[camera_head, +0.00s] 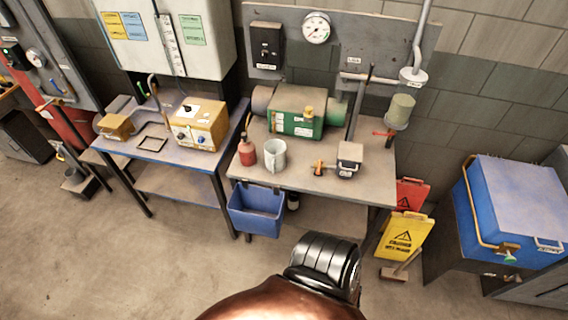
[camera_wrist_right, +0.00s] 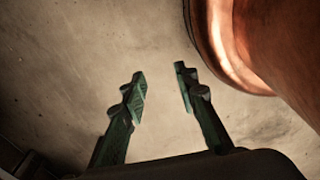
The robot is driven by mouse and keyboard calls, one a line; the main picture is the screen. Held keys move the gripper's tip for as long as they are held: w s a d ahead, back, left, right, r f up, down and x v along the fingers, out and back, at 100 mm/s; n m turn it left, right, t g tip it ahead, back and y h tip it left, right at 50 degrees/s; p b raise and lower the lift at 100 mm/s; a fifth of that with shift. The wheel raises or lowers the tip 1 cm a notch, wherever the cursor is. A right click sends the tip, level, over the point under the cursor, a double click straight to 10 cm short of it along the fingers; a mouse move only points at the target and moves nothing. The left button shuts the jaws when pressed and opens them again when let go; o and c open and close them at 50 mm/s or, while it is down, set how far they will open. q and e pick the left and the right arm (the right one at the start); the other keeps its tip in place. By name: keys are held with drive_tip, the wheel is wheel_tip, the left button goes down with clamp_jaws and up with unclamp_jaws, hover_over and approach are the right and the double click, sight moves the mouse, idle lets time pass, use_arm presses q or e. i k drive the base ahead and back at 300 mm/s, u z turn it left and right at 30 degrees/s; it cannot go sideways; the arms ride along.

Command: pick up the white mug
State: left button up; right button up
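The white mug (camera_head: 275,155) stands upright on the workbench (camera_head: 226,169), near its front left. It looks greyish white and somewhat stained. A red bottle (camera_head: 246,150) stands just left of it. In the right wrist view my right gripper (camera_wrist_right: 160,82) is open, with its two green fingers apart and nothing between them. Bare concrete floor shows behind the fingers, and the mug is not in that view. In the head view neither gripper shows. My left gripper is in neither view.
On the bench, a green machine (camera_head: 295,124) stands behind the mug and a small clamp-like tool (camera_head: 349,160) to its right. A blue bin (camera_head: 257,208) hangs at the front. Yellow (camera_head: 405,236) and red signs and a blue cabinet (camera_head: 510,205) stand right. Floor in front is clear.

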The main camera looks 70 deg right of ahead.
sight(275, 149)
drive_tip(key=k, duration=0.35)
drive_tip(key=z, duration=0.75)
